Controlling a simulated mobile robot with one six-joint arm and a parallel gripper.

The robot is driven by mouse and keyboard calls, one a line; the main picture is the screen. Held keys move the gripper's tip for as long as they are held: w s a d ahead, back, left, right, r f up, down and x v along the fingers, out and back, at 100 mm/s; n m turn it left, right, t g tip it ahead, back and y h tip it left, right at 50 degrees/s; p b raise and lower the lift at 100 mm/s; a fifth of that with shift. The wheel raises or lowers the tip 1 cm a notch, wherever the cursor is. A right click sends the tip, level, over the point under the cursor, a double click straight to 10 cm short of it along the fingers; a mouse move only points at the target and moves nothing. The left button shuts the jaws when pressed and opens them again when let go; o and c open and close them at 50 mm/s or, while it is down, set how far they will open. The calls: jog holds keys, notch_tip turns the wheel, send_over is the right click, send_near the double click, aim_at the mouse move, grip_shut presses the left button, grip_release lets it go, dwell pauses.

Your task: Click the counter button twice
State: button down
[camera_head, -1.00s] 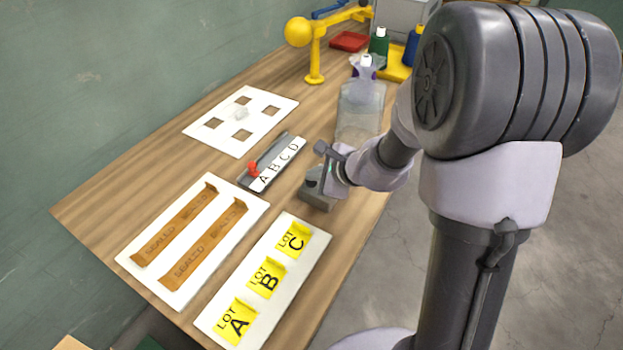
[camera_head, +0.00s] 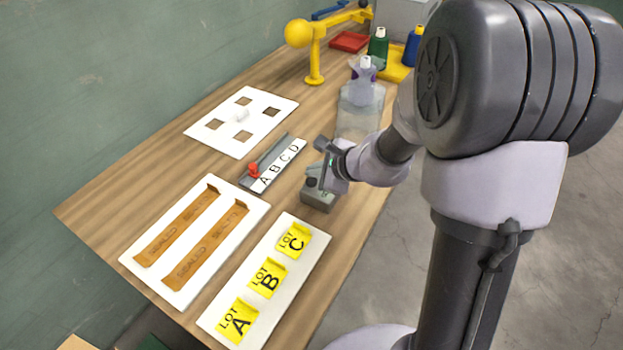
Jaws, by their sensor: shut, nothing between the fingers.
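A small grey counter box (camera_head: 318,200) stands near the right edge of the wooden table. A dark round button (camera_head: 311,182) shows on its top left. My gripper (camera_head: 325,184) is shut and empty, pointing down right over or beside the box. Its fingertips are small and partly merge with the box, so I cannot tell whether they touch it. The counter's display, if any, cannot be read.
A slider rail with letters A to D and a red knob (camera_head: 254,169) lies left of the counter. A yellow-label board (camera_head: 311,262), a sealed-strip board (camera_head: 188,283) and a white board with square holes (camera_head: 262,135) lie around. A clear container (camera_head: 358,118) stands behind.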

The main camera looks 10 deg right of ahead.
aim_at(315, 183)
jog(key=shift+r+p, duration=1.95)
jog(key=shift+r, duration=0.6)
jog(key=shift+f, duration=0.1)
dwell(0.4)
